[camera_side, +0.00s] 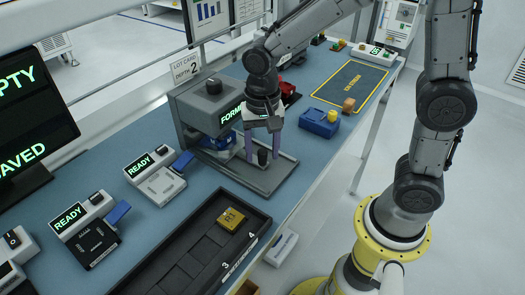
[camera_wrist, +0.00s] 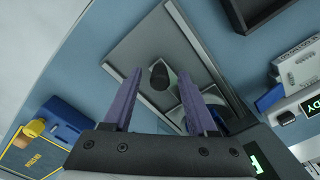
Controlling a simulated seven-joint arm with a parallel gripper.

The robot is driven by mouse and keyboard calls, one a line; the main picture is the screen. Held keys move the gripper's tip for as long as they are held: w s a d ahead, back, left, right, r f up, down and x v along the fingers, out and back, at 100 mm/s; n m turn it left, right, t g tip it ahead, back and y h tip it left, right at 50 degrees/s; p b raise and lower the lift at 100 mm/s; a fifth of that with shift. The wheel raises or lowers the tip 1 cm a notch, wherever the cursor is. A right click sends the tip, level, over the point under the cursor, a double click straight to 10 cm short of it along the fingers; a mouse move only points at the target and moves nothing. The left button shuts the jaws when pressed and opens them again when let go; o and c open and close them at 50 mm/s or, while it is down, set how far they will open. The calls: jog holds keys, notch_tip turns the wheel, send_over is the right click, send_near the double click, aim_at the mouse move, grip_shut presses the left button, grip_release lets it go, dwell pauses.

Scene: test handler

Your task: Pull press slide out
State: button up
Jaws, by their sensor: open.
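The press (camera_side: 203,105) is a grey machine with a dark knob on top and a green lit sign partly hidden by my arm. A flat grey plate (camera_side: 262,181) with a raised rim extends in front of it, also in the wrist view (camera_wrist: 146,42). A short black upright knob (camera_side: 263,157) stands on this plate and shows in the wrist view (camera_wrist: 159,76). My gripper (camera_side: 262,154) is open, its two purple fingers pointing down on either side of the knob, with gaps visible in the wrist view (camera_wrist: 149,74). How far the slide is out is unclear.
A black slotted tray (camera_side: 190,262) with a yellow block (camera_side: 231,218) lies in front. Two READY stations (camera_side: 155,178) (camera_side: 88,230) stand left. A blue box (camera_side: 320,122) with a yellow knob and a yellow-edged mat (camera_side: 350,84) lie right of the press.

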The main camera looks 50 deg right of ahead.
jog(key=shift+f, duration=0.4)
grip_shut()
jog(key=shift+r, duration=0.1)
dwell(1.1)
